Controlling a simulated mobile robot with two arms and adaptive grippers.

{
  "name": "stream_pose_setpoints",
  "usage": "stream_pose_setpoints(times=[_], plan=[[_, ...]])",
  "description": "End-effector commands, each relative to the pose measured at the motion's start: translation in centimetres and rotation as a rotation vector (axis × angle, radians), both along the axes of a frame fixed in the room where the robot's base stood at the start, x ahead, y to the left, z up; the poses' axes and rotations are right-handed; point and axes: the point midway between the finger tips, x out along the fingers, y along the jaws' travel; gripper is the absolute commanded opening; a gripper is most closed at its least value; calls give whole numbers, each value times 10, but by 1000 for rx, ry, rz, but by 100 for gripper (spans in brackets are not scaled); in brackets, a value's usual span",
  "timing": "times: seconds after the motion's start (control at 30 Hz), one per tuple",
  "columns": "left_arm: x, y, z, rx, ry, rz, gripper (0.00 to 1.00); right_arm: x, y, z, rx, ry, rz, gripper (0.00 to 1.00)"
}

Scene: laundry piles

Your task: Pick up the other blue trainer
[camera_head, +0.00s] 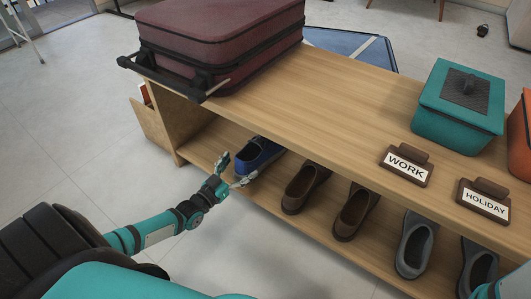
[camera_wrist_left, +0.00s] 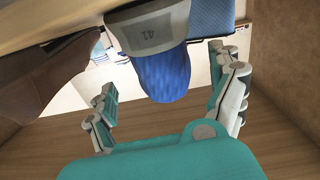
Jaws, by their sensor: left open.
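A blue trainer (camera_head: 262,152) sits on the lower shelf at its left end, next to a pair of brown shoes. My left gripper (camera_head: 235,168) is open at the trainer's near end, one finger on each side of it. In the left wrist view the blue trainer (camera_wrist_left: 163,76) lies between the spread fingers, its grey sole marked 41 towards the top. I cannot tell whether a finger touches it. My right gripper is not in view; only a bit of my right arm shows at the lower right edge.
The brown shoes (camera_head: 299,188) and grey shoes (camera_head: 414,246) stand further right on the lower shelf. The bench top (camera_head: 330,95) overhangs them. It bears a maroon suitcase (camera_head: 215,35), a teal box (camera_head: 450,125) and the WORK and HOLIDAY signs (camera_head: 407,162).

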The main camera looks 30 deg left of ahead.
Motion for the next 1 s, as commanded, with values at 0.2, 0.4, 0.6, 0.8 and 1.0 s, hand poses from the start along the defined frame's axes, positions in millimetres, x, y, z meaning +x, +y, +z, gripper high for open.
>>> stream_pose_setpoints(times=[0.2, 0.4, 0.6, 0.8, 1.0], plan=[[14, 0, -2, 0, -2, -1, 92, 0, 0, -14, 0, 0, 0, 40], [40, 1, -2, 0, -4, -1, 92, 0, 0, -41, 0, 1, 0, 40], [58, -1, 1, 0, -1, 0, 92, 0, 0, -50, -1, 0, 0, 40], [59, -1, 3, -1, 1, 0, 92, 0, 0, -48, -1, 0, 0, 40], [58, -1, 3, -1, 0, 0, 69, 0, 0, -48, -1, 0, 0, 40]])
